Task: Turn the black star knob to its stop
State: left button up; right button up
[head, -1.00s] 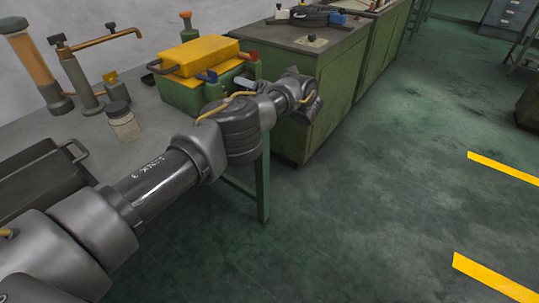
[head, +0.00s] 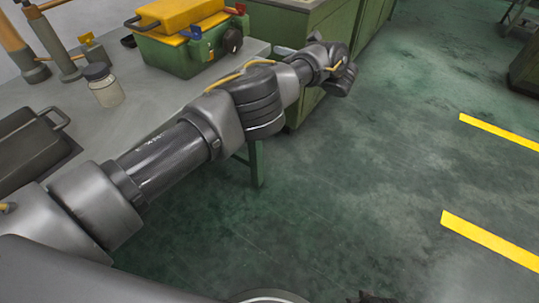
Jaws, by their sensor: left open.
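The black star knob (head: 233,40) is a dark round knob on the right end face of a green box (head: 180,56) with a yellow lid, on the grey bench. My left arm reaches in from the lower left across the bench's front edge. My left gripper (head: 343,82) is open and empty, out past the bench's end, to the right of the knob and apart from it. Its fingers are small and dark here. My right gripper does not clearly show.
Blue and red pieces (head: 194,34) sit by the yellow lid (head: 180,14). A glass jar (head: 104,86) and a dark toolbox (head: 32,150) stand on the bench (head: 150,98). A green cabinet (head: 338,30) stands beyond it.

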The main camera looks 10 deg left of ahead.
pick_arm(q)
jog(key=s+f+n+g+h+p, duration=0.1)
jog(key=s+f+g+h+p, duration=0.1)
jog(key=f, duration=1.3)
jog(key=s+d+f+n+g+h+p, duration=0.1)
jog(key=s+f+h+p, duration=0.4)
jog(key=f, duration=1)
jog(key=shift+s+n+g+h, duration=0.3)
jog(key=shift+s+g+h, duration=0.65)
jog(key=shift+s, duration=0.7)
jog(key=shift+s+f, duration=0.1)
